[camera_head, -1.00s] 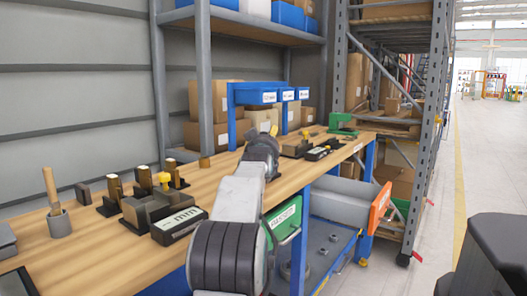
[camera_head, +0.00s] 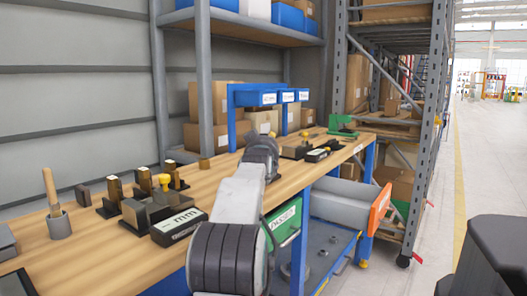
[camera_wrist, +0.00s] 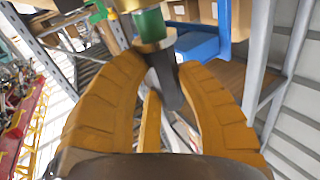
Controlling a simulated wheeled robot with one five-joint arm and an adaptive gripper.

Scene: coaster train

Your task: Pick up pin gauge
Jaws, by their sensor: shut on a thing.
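In the wrist view, the curved yellow fingers of my gripper (camera_wrist: 162,66) are closed around a slim upright piece, which I take to be the pin gauge (camera_wrist: 150,24). It has a green band, brass-coloured rings and a dark grey lower part between the fingers. Its top is cut off by the frame edge. It appears held clear of any surface, though its lower end is partly hidden by the fingers. In the head view my arm reaches over the wooden bench (camera_head: 105,246), and my gripper and the piece are hidden behind the arm.
The bench carries a gauge box marked "mm" (camera_head: 180,222), a cup with a wooden handle (camera_head: 59,224), several brass-topped blocks and a green device (camera_head: 343,126). A blue rack (camera_head: 232,112) stands at the back. A grey bin (camera_head: 340,203) sits below.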

